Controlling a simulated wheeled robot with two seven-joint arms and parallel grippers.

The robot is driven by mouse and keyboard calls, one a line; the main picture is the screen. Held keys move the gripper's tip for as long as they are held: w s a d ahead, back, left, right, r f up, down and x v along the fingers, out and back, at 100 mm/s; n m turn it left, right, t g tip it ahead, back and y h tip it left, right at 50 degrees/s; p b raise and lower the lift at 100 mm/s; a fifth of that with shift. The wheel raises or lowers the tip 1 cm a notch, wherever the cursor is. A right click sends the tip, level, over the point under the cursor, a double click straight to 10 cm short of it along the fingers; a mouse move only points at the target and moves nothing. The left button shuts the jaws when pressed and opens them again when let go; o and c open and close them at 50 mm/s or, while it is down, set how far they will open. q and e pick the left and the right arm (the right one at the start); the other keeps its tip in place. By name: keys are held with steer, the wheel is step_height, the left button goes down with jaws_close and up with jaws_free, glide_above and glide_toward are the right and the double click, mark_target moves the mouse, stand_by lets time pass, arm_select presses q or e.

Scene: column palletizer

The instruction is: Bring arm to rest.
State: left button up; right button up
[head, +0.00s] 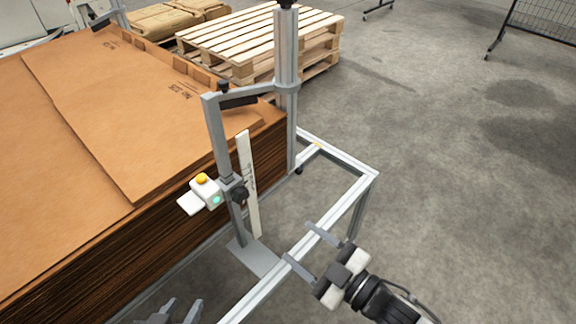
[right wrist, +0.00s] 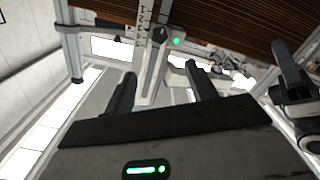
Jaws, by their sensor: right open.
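A grey arm (head: 246,94) reaches left from the upright column (head: 287,60). A post (head: 219,135) hangs from its outer end beside the cardboard stack. A white box (head: 206,192) with a yellow button and a green light sits on the post at a dark knob (head: 239,191). The post and green light also show in the right wrist view (right wrist: 150,72). My right gripper (head: 297,241) is open and empty, over the frame's front rail, apart from the post. In the right wrist view its fingers (right wrist: 163,92) stand apart. My left gripper (head: 184,303) is at the bottom edge, fingers apart, partly cut off.
A tall stack of brown cardboard sheets (head: 120,125) fills the left. A white marked strip (head: 247,185) stands beside the post. A metal frame (head: 345,170) surrounds the column foot. Wooden pallets (head: 260,35) lie behind.

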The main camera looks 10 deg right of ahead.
steer(key=s+d+f+m+g+h, duration=0.3)
steer(key=m+h, duration=0.4)
steer(key=m, duration=0.3)
step_height(320, 180, down, 3)
steer(key=shift+s+d+r+g, duration=0.2)
steer(key=shift+s+d+g, duration=0.25)
steer(key=shift+s, duration=0.7)
